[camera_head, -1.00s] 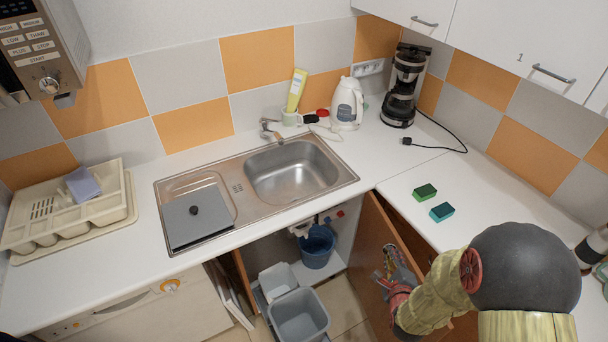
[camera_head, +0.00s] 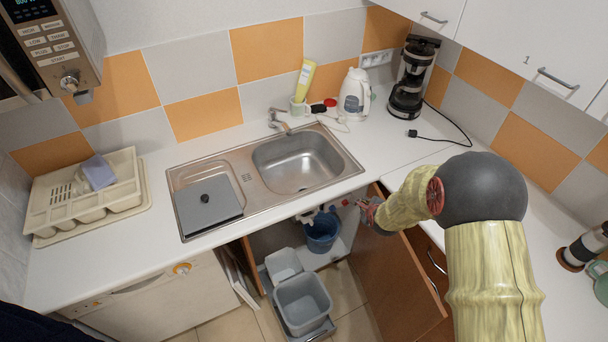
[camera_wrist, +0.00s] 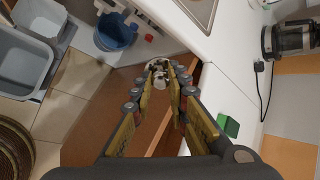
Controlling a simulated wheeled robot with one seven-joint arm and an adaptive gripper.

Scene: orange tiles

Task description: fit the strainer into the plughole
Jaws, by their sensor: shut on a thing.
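My gripper (camera_head: 368,212) is in front of the worktop edge, to the right of and below the sink, by the open cupboard door. In the wrist view, its fingers (camera_wrist: 160,76) are closed around a small silvery, round piece, which looks like the strainer (camera_wrist: 157,68). The strainer's details are too small to make out, and in the head view I cannot pick it out clearly. The steel sink (camera_head: 247,207) has its bowl (camera_head: 298,165) on the right side. The plughole is in the bowl's floor and hard to make out at this size.
The open wooden cupboard door (camera_head: 395,275) stands beside my arm. A blue bucket (camera_head: 322,232) and grey bins (camera_head: 302,302) are below. The tap (camera_head: 278,121) stands behind the bowl. A grey board (camera_head: 208,205) covers the sink's left part. A green sponge (camera_wrist: 229,126) lies on the right worktop.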

